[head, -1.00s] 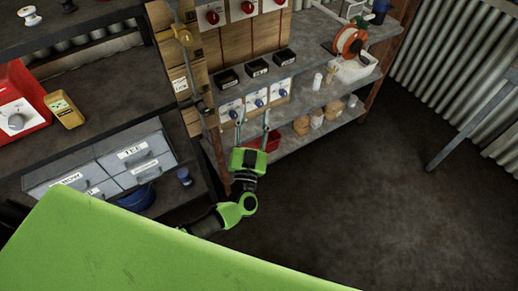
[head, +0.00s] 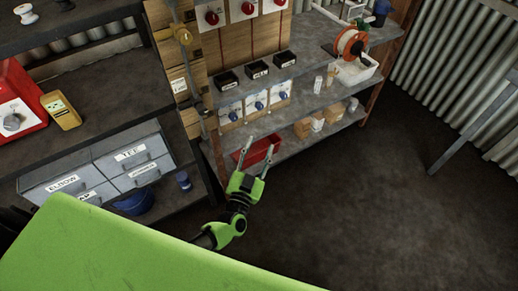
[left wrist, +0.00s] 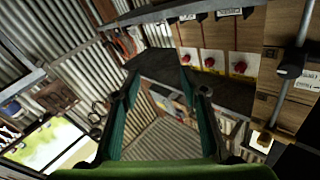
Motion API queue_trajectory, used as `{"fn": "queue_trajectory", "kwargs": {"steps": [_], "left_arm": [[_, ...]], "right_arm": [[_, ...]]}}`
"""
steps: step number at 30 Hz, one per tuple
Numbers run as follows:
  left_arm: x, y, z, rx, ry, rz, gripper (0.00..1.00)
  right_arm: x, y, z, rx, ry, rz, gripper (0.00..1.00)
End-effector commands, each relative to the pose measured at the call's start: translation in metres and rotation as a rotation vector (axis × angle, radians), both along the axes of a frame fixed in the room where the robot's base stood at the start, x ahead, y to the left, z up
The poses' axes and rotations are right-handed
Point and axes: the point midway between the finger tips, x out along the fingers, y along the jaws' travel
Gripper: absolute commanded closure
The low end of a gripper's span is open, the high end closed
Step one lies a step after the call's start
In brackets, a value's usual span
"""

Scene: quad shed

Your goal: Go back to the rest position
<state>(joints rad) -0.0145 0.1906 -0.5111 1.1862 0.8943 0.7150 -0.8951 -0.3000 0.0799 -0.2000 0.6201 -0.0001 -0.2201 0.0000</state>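My left gripper (head: 256,158) is open in the head view, its two fingers spread with nothing between them. It is in front of the lower shelves, with the red bin (head: 262,149) on the low shelf behind its fingertips. In the left wrist view its two fingers (left wrist: 158,85) stand apart and empty, with a dark shelf and corrugated wall beyond. My right gripper is in neither view.
The shelf unit (head: 300,98) carries blue-knob switches (head: 255,104), black bins (head: 257,70) and an orange reel (head: 350,43). Grey drawers (head: 132,160) and a blue bucket (head: 135,201) are left. The dark floor (head: 370,210) at right is clear.

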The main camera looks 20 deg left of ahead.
Motion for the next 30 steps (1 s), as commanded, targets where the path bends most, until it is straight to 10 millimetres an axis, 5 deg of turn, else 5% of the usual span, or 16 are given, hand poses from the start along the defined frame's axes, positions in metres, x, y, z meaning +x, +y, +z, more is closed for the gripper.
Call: {"fn": "queue_trajectory", "kwargs": {"steps": [11,14,17,20,26,30], "left_arm": [[0.000,0.000,0.000,0.000,0.001,-0.001,0.60],[-0.005,-0.001,-0.014,0.003,0.033,-0.016,0.60],[-0.020,-0.005,-0.054,0.005,0.129,-0.057,0.60],[-0.049,-0.008,-0.116,0.000,0.289,-0.110,0.60],[-0.142,-0.001,-0.239,-0.024,0.657,-0.162,0.60],[-0.224,0.011,-0.308,-0.045,0.914,-0.151,0.60]], "right_arm": [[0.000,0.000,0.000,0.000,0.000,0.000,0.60],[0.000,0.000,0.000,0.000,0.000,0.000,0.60],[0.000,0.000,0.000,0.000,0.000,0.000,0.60],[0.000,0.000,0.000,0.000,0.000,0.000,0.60],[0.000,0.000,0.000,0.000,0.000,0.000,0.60],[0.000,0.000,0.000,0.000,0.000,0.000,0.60]]}}
